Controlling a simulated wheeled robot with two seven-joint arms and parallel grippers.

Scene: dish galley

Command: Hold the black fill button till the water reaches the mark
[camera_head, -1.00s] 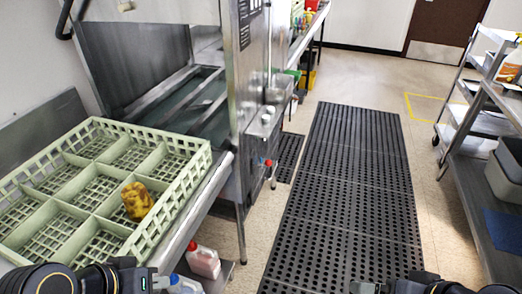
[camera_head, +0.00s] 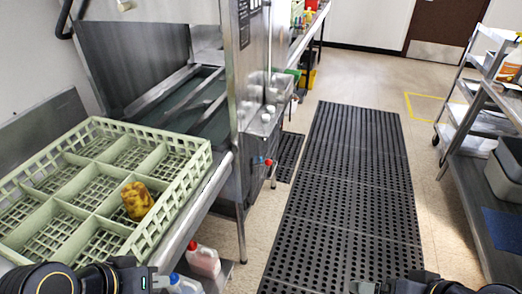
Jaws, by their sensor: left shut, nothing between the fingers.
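The steel dish machine (camera_head: 240,130) stands at the left with its hood raised. Its open wash bay (camera_head: 190,112) shows metal rails over a dark greenish bottom; I cannot make out a water level or a mark. A small control box (camera_head: 265,120) is on the machine's front corner, with small knobs or buttons too small to tell apart, so I cannot pick out the black fill button. My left gripper (camera_head: 162,282) is shut and empty at the bottom edge, well short of the machine. My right gripper (camera_head: 364,288) is at the bottom edge, mostly cut off.
A pale green dish rack (camera_head: 150,137) with a yellow-brown mottled object (camera_head: 137,201) sits on the left counter. Bottles (camera_head: 204,262) stand below it. A black rubber mat (camera_head: 345,190) covers the open aisle. A steel shelf cart (camera_head: 468,150) with a grey tub stands right.

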